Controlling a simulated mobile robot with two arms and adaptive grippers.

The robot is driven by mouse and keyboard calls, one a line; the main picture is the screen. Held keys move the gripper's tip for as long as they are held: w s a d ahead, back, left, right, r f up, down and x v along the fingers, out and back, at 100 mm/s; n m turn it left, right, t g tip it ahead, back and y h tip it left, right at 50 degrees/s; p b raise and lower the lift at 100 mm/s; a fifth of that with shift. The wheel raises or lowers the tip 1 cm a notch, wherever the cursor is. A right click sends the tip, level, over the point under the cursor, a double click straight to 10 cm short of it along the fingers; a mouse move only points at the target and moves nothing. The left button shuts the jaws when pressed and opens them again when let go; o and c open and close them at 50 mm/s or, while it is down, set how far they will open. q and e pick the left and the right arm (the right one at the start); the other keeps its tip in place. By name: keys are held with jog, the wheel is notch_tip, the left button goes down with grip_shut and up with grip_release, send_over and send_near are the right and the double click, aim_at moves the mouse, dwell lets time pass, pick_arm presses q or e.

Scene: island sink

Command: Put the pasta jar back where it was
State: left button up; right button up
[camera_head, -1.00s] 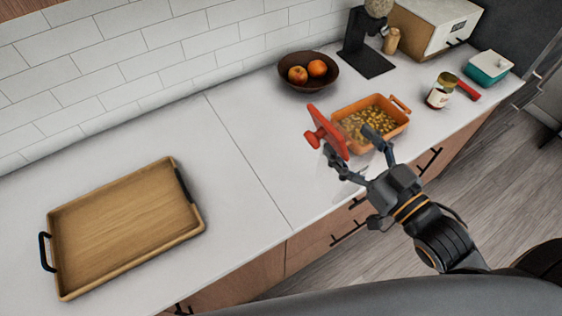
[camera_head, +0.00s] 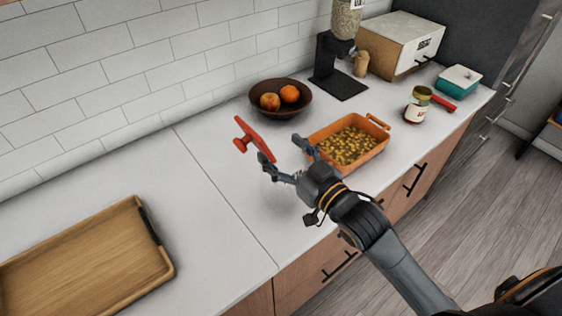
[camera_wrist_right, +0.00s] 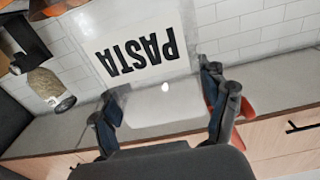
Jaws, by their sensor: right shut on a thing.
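My right gripper (camera_head: 282,150) is shut on the clear pasta jar, above the counter just left of the orange baking dish (camera_head: 378,147). The jar's glass is hard to make out in the head view; its red lid part with a knob (camera_head: 255,138) shows at the left finger. In the right wrist view the jar's white "PASTA" label (camera_wrist_right: 140,52) appears upside down beyond the fingers (camera_wrist_right: 160,95). A bit of red shows by the right finger there. Yellow pasta (camera_head: 348,146) lies in the dish. My left gripper is not in view.
A dark bowl with fruit (camera_head: 281,111) stands behind the jar. A black-based dispenser (camera_head: 340,82), wooden bread box (camera_head: 403,44), sauce jar (camera_head: 418,104) and teal container (camera_head: 458,82) stand farther right. A wooden tray (camera_head: 85,262) lies left. The counter between tray and dish is clear.

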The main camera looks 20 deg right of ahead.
jog(key=shift+w+a+f, duration=0.1)
jog(key=shift+w+f, duration=0.05)
notch_tip(320, 180, down, 3)
jog(key=shift+w+f+p, duration=0.1)
jog(key=shift+f+p, duration=0.1)
jog(key=shift+p, duration=0.3)
jog(key=shift+f, duration=0.2)
jog(key=o, duration=1.8)
jog(key=shift+r, duration=0.1)
